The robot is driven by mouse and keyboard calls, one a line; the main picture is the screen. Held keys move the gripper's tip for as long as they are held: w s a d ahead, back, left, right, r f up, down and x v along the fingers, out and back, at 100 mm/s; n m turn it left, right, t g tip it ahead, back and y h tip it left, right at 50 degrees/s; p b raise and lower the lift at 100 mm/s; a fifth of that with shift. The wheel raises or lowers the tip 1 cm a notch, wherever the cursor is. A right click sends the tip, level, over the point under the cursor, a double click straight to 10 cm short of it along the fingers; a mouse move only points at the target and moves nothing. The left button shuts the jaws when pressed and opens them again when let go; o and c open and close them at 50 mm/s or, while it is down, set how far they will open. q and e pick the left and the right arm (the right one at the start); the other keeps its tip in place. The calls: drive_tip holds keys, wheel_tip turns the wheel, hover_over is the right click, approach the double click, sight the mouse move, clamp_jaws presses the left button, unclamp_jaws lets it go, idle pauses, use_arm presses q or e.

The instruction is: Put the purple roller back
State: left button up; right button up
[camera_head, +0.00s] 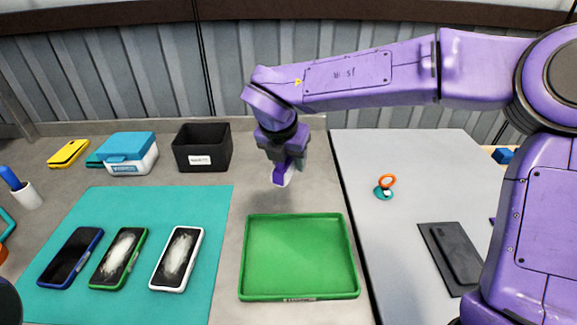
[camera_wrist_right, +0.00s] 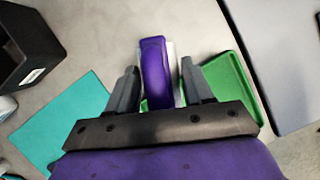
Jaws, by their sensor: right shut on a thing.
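My right gripper (camera_head: 281,157) is shut on the purple roller (camera_head: 280,175) and holds it in the air above the grey table, behind the green tray (camera_head: 300,255). In the right wrist view, the purple roller (camera_wrist_right: 154,72) sticks out between the two grey fingers of my gripper (camera_wrist_right: 158,85), with a white part along its right side. The green tray is empty and partly shows behind the fingers. My left gripper is not in view.
A black open box (camera_head: 203,162) and a blue-lidded white box (camera_head: 130,158) stand at the back left. Several phones lie on the teal mat (camera_head: 205,205). A light grey panel (camera_head: 400,160) on the right bears an orange-ringed item (camera_head: 386,183) and a dark phone-like slab (camera_head: 458,252).

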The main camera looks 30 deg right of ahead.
drive_tip(key=w+d, duration=0.1)
drive_tip(key=w+d+f+p, duration=0.1)
drive_tip(key=w, duration=0.1)
drive_tip(key=shift+w+d+f, duration=0.15)
drive_tip(key=shift+d, duration=0.05)
drive_tip(key=w+d+f, duration=0.1)
drive_tip(key=f, duration=0.1)
drive_tip(key=w+d+f+p, duration=0.1)
drive_tip(key=w+f, duration=0.1)
drive_tip(key=w+d+f, duration=0.1)
drive_tip(key=w+f, duration=0.1)
drive_tip(key=shift+w+p, duration=0.1)
drive_tip(key=shift+p, duration=0.3)
drive_tip(key=shift+f, duration=0.2)
drive_tip(key=x, duration=0.1)
drive_tip(key=p+x, duration=0.1)
drive_tip(key=x, duration=0.1)
drive_tip(key=shift+a+f+p, duration=0.25)
drive_tip(key=shift+f+p, duration=0.1)
drive_tip(key=shift+f, duration=0.3)
drive_tip(key=shift+f+b, duration=0.1)
drive_tip(key=shift+b, duration=0.2)
drive_tip(key=o, duration=1)
